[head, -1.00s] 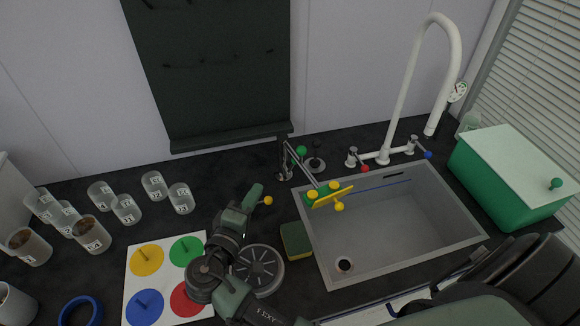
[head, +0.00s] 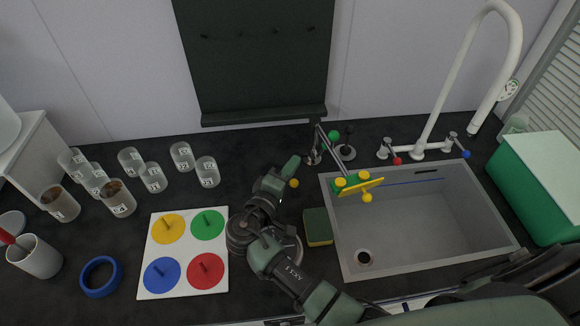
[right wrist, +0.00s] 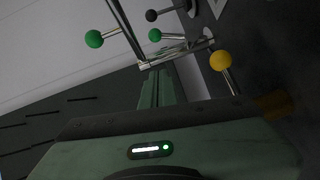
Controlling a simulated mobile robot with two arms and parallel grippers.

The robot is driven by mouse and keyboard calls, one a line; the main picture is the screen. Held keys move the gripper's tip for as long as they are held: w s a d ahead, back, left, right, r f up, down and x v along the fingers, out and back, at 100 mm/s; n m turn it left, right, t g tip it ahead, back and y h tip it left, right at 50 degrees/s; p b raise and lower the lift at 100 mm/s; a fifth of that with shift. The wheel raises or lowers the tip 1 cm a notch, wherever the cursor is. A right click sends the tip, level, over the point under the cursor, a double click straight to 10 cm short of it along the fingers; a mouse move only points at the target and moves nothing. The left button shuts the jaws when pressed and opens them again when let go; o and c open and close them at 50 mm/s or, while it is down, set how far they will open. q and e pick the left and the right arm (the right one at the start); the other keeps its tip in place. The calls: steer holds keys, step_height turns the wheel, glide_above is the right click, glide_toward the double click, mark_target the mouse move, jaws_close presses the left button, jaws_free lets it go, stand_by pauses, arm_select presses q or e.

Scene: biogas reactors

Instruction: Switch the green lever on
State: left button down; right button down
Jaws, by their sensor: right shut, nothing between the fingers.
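A green ball knob (head: 333,135) stands by the metal fixture at the back of the counter, left of the tap. The right wrist view shows two green balls on metal rods, one at upper left (right wrist: 94,38) and one near the middle (right wrist: 155,34); I cannot tell which is the lever. My right gripper (head: 292,163) is shut and empty, in front and left of the fixture. In the right wrist view its fingers (right wrist: 155,90) point at the metal bar below the green balls; contact is unclear. My left gripper is out of view.
A yellow ball (head: 294,183) is close beside the fingers, and a black ball (head: 350,128) stands behind the fixture. The sink (head: 430,225) is to the right, with a yellow-green piece over its edge. A sponge (head: 318,227) and labelled cups (head: 207,172) are nearby.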

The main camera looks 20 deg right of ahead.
mark_target(321, 152)
steer(key=w+d+f+p, duration=0.1)
steer(key=w+d+p, duration=0.2)
steer(key=d, duration=0.5)
steer(key=shift+w, duration=0.15)
steer(key=shift+f, duration=0.15)
